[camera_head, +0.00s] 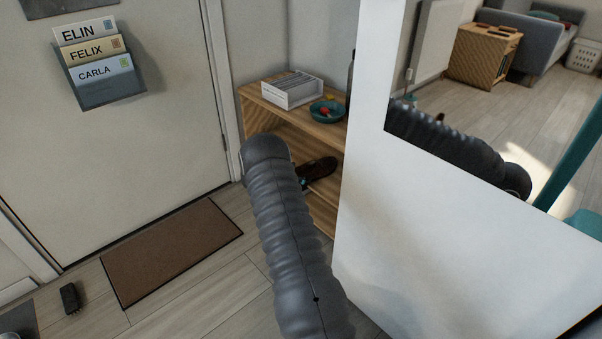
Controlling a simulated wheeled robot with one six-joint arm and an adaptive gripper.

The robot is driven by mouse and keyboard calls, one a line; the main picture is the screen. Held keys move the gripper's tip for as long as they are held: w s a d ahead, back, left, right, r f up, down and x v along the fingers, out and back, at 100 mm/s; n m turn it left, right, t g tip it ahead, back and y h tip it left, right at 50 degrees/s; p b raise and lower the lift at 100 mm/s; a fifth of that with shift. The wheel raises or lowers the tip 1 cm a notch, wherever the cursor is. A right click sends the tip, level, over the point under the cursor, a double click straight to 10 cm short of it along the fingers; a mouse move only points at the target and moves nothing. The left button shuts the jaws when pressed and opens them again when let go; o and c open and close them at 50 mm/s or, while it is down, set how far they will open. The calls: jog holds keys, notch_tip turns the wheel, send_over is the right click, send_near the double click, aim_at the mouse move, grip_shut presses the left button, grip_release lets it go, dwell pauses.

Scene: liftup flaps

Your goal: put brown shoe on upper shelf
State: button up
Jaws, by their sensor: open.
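The brown shoe (320,168) is dark and lies inside the wooden shelf unit (275,112), on a board below the top. Its left end is hidden behind my arm. My grey-sleeved arm reaches up the middle of the head view to the shelf opening. Only a small part of my gripper (303,184) shows past the arm, close to the near end of the shoe. The gripper is open; its fingertips are mostly hidden, and I cannot tell whether they touch the shoe. The lower part of the shelf unit is largely covered by my arm and a white partition.
The white partition (440,230) closes off the right side. A door with a letter holder (103,82) is left. A brown mat (172,250) and a small black object (69,298) lie on the floor.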

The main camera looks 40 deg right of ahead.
jog(key=v, duration=1.1)
jog(key=shift+r, duration=0.15)
jog(key=s+a+f+m+g+y, duration=0.1)
jog(key=s+a+m+g+y, duration=0.1)
jog(key=s+a+m, duration=0.3)
jog(key=s+a+f+m+g+y, duration=0.1)
jog(key=s+f+m+g+y, duration=0.15)
jog(key=s, duration=0.45)
jog(key=s+a+r+m+t+y+p, duration=0.1)
jog(key=s+a+r+m+t+y, duration=0.2)
jog(key=s+a+r, duration=0.5)
jog(key=s+a+r+m+t+y+p, duration=0.2)
jog(key=s+a+r, duration=0.7)
jog(key=r, duration=0.8)
jog(key=s+a+r+m+t+y+p, duration=0.2)
jog(key=s+a+r+m+t+y, duration=0.2)
jog(key=s+a+r, duration=0.5)
notch_tip(320, 180, up, 4)
jog(key=shift+s+f+m, duration=0.1)
jog(key=shift+s+m, duration=0.75)
jog(key=shift+s, duration=0.2)
